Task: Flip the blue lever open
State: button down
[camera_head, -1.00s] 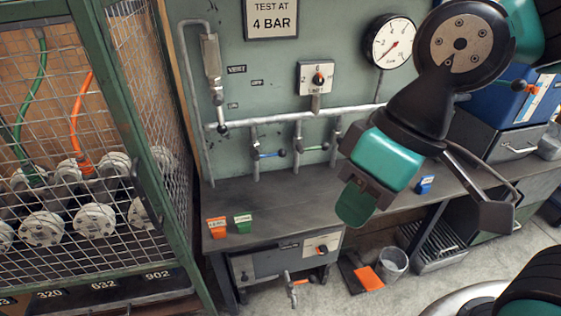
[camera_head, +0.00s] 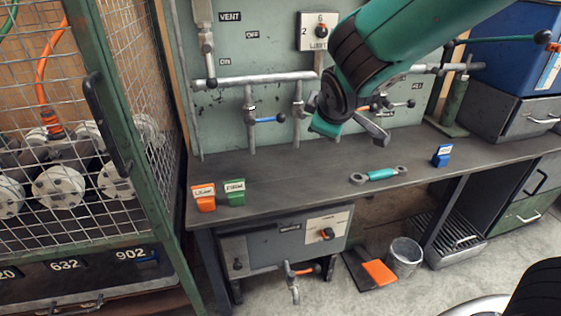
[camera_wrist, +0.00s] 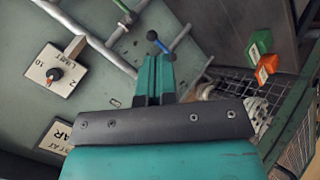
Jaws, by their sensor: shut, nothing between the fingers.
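The blue lever (camera_head: 268,119) is on a vertical pipe stub of the green panel, below the long grey pipe. It lies roughly level, with its dark ball end to the right. My gripper (camera_head: 322,126) is shut and empty, just right of that ball in the head view; the depth gap is hard to tell. In the wrist view, the shut teal fingers (camera_wrist: 153,78) point at the panel. The blue lever (camera_wrist: 165,48) with its dark ball shows just beyond the fingertips, partly hidden by them. I cannot see contact.
Other pipe valves with dark-ended handles (camera_head: 393,103) stand right of my gripper. The bench (camera_head: 290,175) carries orange and green tags (camera_head: 234,192), a teal-handled wrench (camera_head: 380,175) and a blue tag (camera_head: 442,156). A mesh cage (camera_head: 125,170) stands close on the left.

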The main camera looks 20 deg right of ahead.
jog(key=w+d+f+n+t+h+b, duration=0.25)
jog(key=w+f+n+t+b, duration=0.4)
jog(key=w+f+b, duration=0.35)
jog(key=a+f+n+t+b, duration=0.1)
jog(key=a+f+n+b, duration=0.1)
jog(key=n+b, duration=0.1)
jog(key=w+a+f+n+t+y+b, duration=0.1)
jog(key=a+f+n+t+b, duration=0.1)
jog(key=n, duration=0.3)
jog(key=w+a+f+n+t+y+b, duration=0.1)
jog(key=a+f+n+t+b, duration=0.1)
jog(key=f+n+b, duration=0.1)
jog(key=shift+w+a+f+n+b, duration=0.1)
jog(key=shift+w+a+n+b, duration=0.2)
jog(key=shift+n+b, duration=0.35)
jog(key=shift+a+n, duration=0.25)
jog(key=shift+n, duration=0.25)
jog(key=shift+r+p, duration=0.25)
jog(key=shift+p, duration=0.2)
jog(key=p+x, duration=0.8)
jog(key=x, duration=0.2)
jog(key=shift+p, duration=0.4)
